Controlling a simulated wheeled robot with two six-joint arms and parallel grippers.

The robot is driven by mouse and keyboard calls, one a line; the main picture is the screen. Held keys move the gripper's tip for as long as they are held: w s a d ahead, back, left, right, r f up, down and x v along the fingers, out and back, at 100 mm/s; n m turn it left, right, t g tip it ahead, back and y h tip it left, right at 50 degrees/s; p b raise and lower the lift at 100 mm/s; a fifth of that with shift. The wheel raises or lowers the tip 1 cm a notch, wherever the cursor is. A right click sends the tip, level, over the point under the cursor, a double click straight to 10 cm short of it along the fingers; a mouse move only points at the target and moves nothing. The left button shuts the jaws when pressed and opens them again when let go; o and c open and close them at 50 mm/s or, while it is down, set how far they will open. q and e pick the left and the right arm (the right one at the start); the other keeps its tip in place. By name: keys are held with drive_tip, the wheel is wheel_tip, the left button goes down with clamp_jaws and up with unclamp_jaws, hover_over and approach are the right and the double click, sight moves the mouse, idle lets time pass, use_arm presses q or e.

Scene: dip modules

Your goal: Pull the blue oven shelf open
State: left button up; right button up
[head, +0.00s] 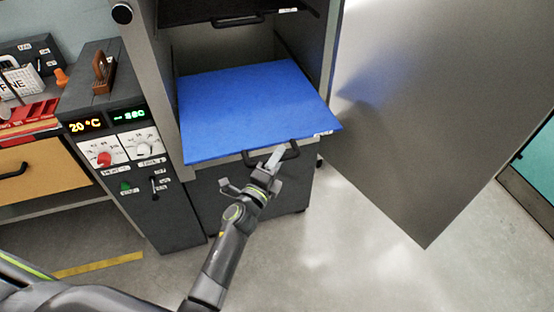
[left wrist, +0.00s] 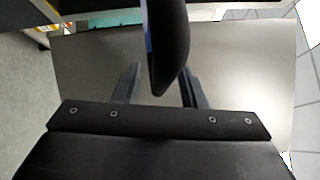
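The blue oven shelf (head: 250,105) sticks partly out of the open oven, flat, with a dark handle (head: 292,152) under its front edge. My left gripper (head: 275,157) is at this handle, reaching up from below. In the left wrist view the dark handle (left wrist: 167,50) stands between the two fingers of my left gripper (left wrist: 160,88). The fingers are apart, with a visible gap on the handle's left; the handle is closer to the right finger. A thin blue strip of the shelf shows beside the handle. My right gripper is in neither view.
The grey oven door (head: 440,100) stands wide open on the right. A black shelf (head: 225,10) is above the blue one. The control panel (head: 120,140) is on the left, beside a wooden drawer (head: 40,170). Floor in front is clear.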

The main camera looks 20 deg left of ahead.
use_arm(q)
drive_tip(key=b+v, duration=0.1)
drive_tip(key=v, duration=1.6)
drive_tip(key=shift+s+b, duration=0.2)
drive_tip(key=shift+b, duration=0.2)
drive_tip(key=shift+a+f, duration=0.1)
drive_tip(key=shift+f, duration=0.05)
drive_tip(key=s+a+f+n+g+y, duration=0.2)
drive_tip(key=s+a+f+n+g, duration=0.3)
drive_tip(key=f, duration=1)
drive_tip(key=s+a+f+n+g+y, duration=0.1)
drive_tip(key=s+f+n+g+y, duration=0.15)
drive_tip(key=f+n, duration=0.9)
drive_tip(key=s+a+f+n+g, duration=0.2)
drive_tip(key=s+f+g, duration=0.3)
drive_tip(key=s+f, duration=0.5)
drive_tip(key=s+a+f+n+g, duration=0.3)
drive_tip(key=s+f, duration=0.7)
drive_tip(key=s, duration=0.6)
drive_tip(key=shift+a+n+g, duration=0.2)
drive_tip(key=shift+n+g, duration=0.35)
drive_tip(key=shift+g, duration=0.7)
